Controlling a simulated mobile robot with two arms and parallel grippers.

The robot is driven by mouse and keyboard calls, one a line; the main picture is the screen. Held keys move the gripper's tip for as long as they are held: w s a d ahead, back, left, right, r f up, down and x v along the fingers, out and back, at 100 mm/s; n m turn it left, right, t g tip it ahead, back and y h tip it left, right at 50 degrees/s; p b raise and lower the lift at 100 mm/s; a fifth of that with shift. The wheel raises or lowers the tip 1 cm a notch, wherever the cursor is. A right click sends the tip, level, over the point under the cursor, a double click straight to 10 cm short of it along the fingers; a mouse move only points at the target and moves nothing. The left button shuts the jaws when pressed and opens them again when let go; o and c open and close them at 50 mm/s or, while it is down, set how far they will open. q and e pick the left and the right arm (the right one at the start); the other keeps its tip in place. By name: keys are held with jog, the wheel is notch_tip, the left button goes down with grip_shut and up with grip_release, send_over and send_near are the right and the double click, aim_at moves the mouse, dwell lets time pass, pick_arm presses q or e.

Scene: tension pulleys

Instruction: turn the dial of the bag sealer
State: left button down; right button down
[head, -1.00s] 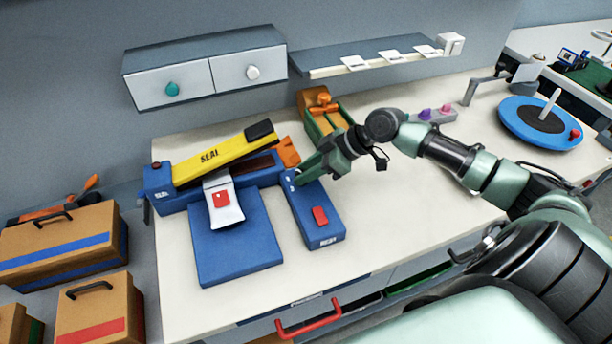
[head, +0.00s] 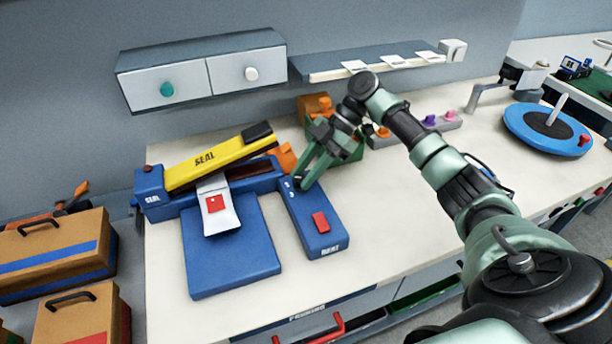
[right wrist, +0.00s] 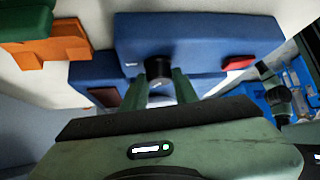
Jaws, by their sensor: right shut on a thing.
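The bag sealer (head: 165,203) has a blue base with a yellow arm marked SEAL (head: 205,158), raised at an angle. Its blue control box (head: 318,232) lies to the right and carries a red switch (head: 320,222). The black dial (right wrist: 158,68) is at the far end of this box; in the head view it is largely hidden by my fingers. My right gripper (head: 300,184) comes down over that end, shut on the dial, with its green fingers (right wrist: 160,85) on both sides of it. My left gripper is not in view.
A white bag with a red mark (head: 217,207) lies at the sealer's jaw, above a blue platform (head: 232,260). A green and orange object (head: 316,108) stands behind my gripper. A strip with coloured knobs (head: 415,128) and a blue turntable (head: 520,130) are farther right.

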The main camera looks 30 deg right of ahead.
jog(key=shift+n+g, duration=0.3)
jog(key=c, duration=1.1)
grip_release()
jog(key=b+v, duration=0.1)
jog(key=v, duration=0.6)
jog(key=shift+d+r, duration=0.25)
